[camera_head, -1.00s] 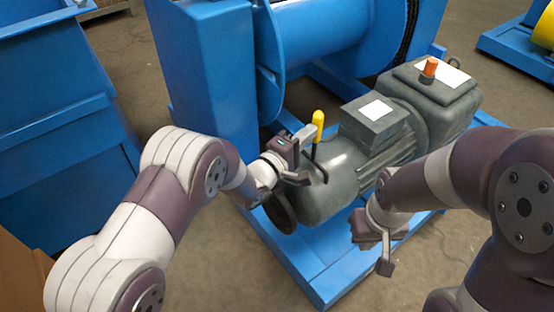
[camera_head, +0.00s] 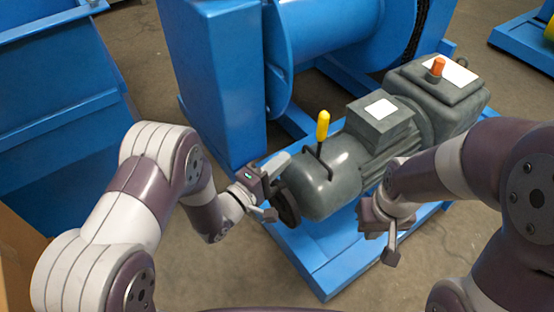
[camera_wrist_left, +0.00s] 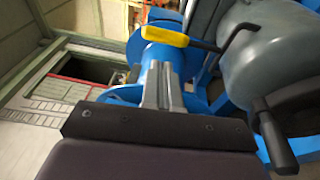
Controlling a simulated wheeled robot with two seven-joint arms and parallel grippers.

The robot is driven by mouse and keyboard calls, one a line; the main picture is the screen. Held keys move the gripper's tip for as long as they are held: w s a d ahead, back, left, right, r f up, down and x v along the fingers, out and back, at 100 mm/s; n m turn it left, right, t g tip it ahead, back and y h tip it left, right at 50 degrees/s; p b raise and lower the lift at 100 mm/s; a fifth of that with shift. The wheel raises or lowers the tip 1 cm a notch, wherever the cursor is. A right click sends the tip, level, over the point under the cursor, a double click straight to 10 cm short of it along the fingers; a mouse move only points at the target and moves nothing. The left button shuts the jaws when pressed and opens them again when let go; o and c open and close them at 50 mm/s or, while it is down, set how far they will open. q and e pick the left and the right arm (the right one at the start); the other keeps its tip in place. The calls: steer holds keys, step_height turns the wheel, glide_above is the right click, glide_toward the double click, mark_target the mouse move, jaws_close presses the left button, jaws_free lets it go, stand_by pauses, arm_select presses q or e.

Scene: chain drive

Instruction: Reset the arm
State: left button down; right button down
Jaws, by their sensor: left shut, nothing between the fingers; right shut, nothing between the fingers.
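My left gripper (camera_head: 276,186) is shut and empty, to the left of the rounded end of the grey motor (camera_head: 330,178) and close to the dark wheel there. In the left wrist view its shut fingers (camera_wrist_left: 163,85) point away toward blue metalwork. A lever with a yellow handle (camera_head: 322,126) stands up from the motor, apart from the gripper; the yellow handle also shows in the left wrist view (camera_wrist_left: 166,36). My right gripper (camera_head: 384,236) is shut and empty, in front of the motor's near side over the blue base frame (camera_head: 322,272).
A large blue drum (camera_head: 325,30) with its blue housing (camera_head: 212,85) stands behind the motor. A blue bin (camera_head: 60,130) is at the left. An orange knob (camera_head: 438,66) tops the box at the motor's far end.

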arm_select(q)
steer(key=shift+s+a, duration=0.35)
steer(key=shift+f, duration=0.1)
